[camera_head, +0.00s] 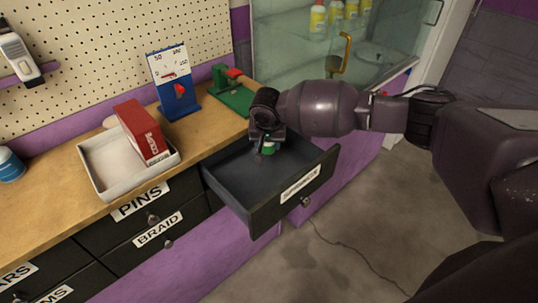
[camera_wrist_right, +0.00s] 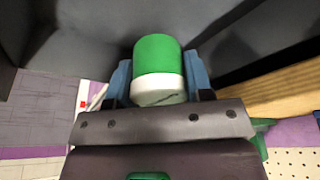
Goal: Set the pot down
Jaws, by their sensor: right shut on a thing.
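The pot (camera_wrist_right: 158,56) is a small cylinder, green with a white band, and fills the middle of the right wrist view. The blue fingers of my right gripper (camera_wrist_right: 158,80) are shut on it from both sides. The gripper hides most of the pot there. I cannot tell whether the pot touches the drawer's floor. My left gripper is not in view.
On the wooden bench (camera_head: 58,208) stand a white tray (camera_head: 97,171) with a red box (camera_head: 140,130), a blue gauge stand (camera_head: 172,82) and a green fixture (camera_head: 236,93). A glass cabinet (camera_head: 290,55) stands behind. The drawer's floor left of the gripper is clear.

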